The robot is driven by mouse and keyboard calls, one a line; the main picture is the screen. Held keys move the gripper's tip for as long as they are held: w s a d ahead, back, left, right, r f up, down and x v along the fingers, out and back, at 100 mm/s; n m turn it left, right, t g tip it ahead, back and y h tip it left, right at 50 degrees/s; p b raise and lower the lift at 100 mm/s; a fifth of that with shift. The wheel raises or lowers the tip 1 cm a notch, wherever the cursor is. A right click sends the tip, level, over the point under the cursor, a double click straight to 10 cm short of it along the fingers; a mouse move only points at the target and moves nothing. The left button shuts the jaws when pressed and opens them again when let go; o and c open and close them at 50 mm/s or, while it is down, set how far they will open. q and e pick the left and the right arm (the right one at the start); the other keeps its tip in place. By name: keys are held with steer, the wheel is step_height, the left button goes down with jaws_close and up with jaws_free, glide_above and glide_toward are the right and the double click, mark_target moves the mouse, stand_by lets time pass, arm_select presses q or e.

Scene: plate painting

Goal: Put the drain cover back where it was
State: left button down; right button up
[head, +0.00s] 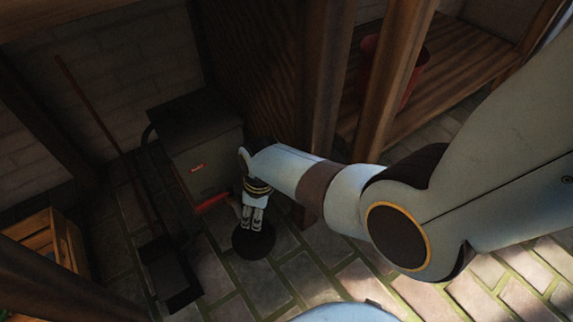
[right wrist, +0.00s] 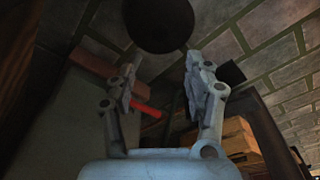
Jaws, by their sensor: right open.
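A dark round shape (head: 254,241) lies on the stone floor. I cannot tell whether it is the drain cover or the open drain. It also shows in the right wrist view (right wrist: 158,22), just beyond the fingertips. My left gripper is out of view.
A dark grey box (head: 205,150) with a red label stands just left of my right gripper. A long-handled dustpan (head: 170,270) and a wooden crate (head: 35,240) are further left. Wooden posts (head: 325,100) and a red bucket (head: 405,75) stand behind my arm. Floor at lower right is clear.

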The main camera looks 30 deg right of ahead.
steer(key=s+d+r+m+t+h, duration=0.1)
steer(key=s+d+r+m+t, duration=0.15)
steer(key=s+d+r, duration=0.5)
steer(key=s+d+r+m+t, duration=0.2)
steer(key=s+d+r+m, duration=0.15)
steer(key=s, duration=0.65)
steer(key=s+r+m+t, duration=0.1)
steer(key=s+r+m, duration=0.1)
steer(key=r, duration=0.9)
steer(key=shift+s+a, duration=0.45)
steer(key=shift+s, duration=0.35)
steer(key=shift+t, duration=0.25)
